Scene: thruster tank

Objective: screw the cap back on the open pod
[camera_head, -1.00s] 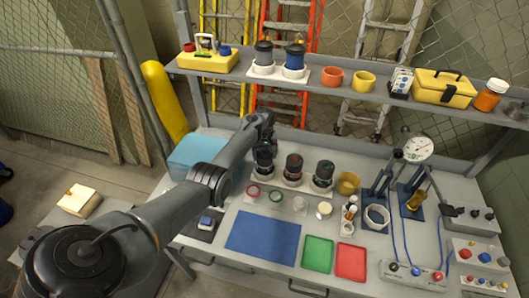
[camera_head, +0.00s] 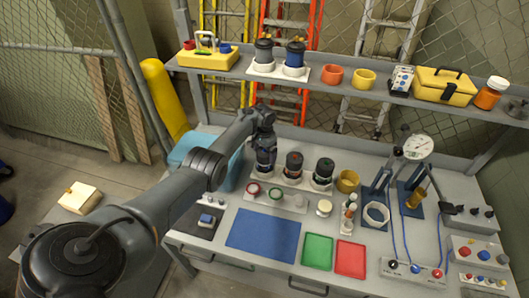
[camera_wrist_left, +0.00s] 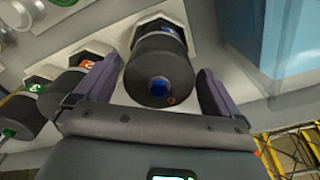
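Three dark pods stand in white bases in a row on the bench: the left pod (camera_head: 265,160), the middle pod (camera_head: 293,164) with a red mark, and the right pod (camera_head: 324,171) with a green mark. My left gripper (camera_head: 264,146) is over the left pod. In the left wrist view my left gripper (camera_wrist_left: 158,92) is open, its fingers on either side of that pod (camera_wrist_left: 150,62), which shows a blue centre on its dark end. Contact with the fingers is not visible. A pale round piece (camera_head: 324,208) lies in front of the row; I cannot tell whether it is the cap.
A red ring (camera_head: 253,188) and a green ring (camera_head: 276,194) lie before the pods. Blue (camera_head: 262,235), green (camera_head: 317,252) and red mats (camera_head: 350,259) are empty. A shelf (camera_head: 330,84) runs above the back. A dial gauge (camera_head: 418,147) stands at right.

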